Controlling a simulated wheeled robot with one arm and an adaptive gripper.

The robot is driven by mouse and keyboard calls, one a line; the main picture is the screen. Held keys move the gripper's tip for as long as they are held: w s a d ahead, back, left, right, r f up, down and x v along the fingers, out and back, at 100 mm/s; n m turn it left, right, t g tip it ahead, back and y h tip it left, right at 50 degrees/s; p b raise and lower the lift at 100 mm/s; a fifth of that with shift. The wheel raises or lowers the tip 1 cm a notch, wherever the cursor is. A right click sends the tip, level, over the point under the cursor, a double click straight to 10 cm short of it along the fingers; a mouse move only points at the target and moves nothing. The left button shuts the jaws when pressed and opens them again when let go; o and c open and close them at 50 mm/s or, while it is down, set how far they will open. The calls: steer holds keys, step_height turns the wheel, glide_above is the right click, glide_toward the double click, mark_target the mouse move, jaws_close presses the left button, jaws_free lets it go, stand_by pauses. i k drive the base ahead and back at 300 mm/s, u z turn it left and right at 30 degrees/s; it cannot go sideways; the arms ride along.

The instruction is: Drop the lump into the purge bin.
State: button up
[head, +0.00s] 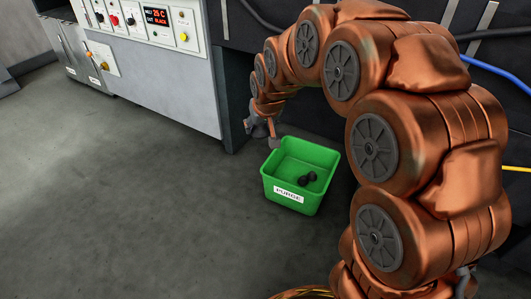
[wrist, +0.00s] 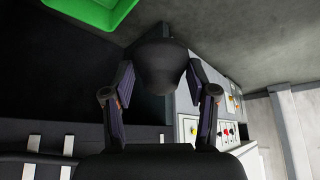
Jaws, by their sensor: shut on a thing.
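The purge bin (head: 292,196) is a green open-topped box with a white label, standing on the floor. In the wrist view a corner of the bin (wrist: 90,10) shows at the top left. My gripper (wrist: 160,64) is shut on a dark, rounded lump (wrist: 160,60), held between its two fingers. In the head view my gripper (head: 264,128) is at the bin's back left, beside the rim rather than over its middle. The held lump is hard to make out there.
A grey control cabinet (head: 165,80) with buttons and a red display stands behind and left of the bin. The grey floor (head: 130,200) left of the bin is clear. Blue and yellow cables run at the right edge.

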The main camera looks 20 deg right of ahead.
mark_target(304, 170)
steer(key=u, duration=1.45)
steer(key=i, duration=1.2)
steer(key=z, duration=2.3)
